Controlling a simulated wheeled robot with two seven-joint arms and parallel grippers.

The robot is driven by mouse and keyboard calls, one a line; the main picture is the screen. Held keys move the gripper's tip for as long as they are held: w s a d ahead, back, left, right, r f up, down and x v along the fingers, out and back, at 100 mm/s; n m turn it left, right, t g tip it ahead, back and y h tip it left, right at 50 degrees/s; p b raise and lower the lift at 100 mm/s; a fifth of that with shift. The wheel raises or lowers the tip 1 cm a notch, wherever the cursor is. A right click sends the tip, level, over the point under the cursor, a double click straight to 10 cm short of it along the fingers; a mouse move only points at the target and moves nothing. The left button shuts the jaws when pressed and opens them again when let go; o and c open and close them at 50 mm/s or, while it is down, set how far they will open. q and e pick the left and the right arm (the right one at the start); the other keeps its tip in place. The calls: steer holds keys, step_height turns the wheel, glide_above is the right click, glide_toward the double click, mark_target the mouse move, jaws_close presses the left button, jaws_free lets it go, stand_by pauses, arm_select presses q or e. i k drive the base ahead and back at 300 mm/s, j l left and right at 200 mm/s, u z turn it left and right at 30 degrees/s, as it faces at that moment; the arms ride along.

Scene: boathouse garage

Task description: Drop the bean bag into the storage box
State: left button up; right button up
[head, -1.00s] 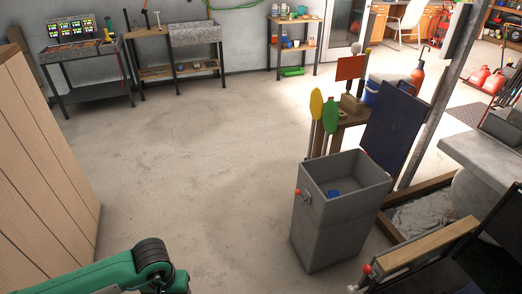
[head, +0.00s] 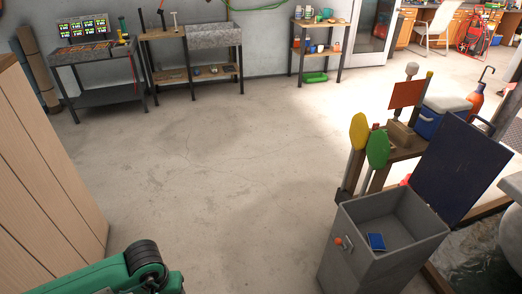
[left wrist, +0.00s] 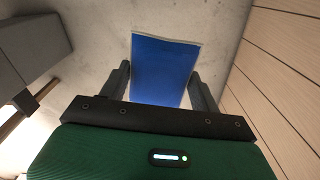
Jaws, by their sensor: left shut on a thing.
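The storage box (head: 347,258) is a tall grey bin at the lower right of the head view, with its dark blue lid (head: 462,165) standing open. A small blue object (head: 377,241) lies inside it. In the left wrist view my left gripper (left wrist: 160,88) is shut on a flat blue bean bag (left wrist: 165,60), one finger at each side, above the concrete floor. In the head view only my green left arm shows at the lower left, and the gripper is out of frame. My right gripper is in neither view.
A wooden panelled cabinet (head: 45,190) stands close on the left. A wooden stand with yellow and green paddles (head: 377,149) is right behind the box. Shelves and workbenches (head: 208,37) line the back wall. The concrete floor (head: 220,170) between is clear.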

mark_target(383, 237)
steer(key=i+z, duration=0.2)
steer(key=z, duration=0.3)
steer(key=i+j+z, duration=0.15)
steer(key=z, duration=0.35)
steer(key=i+j+z, duration=0.2)
steer(key=z, duration=0.3)
steer(key=i+j+z, duration=0.15)
steer(key=z, duration=0.25)
steer(key=i+j+z, duration=0.1)
steer(key=z, duration=0.3)
steer(key=j+z, duration=0.4)
steer(key=i+j+z, duration=0.1)
steer(key=z, duration=0.3)
steer(key=j, duration=0.1)
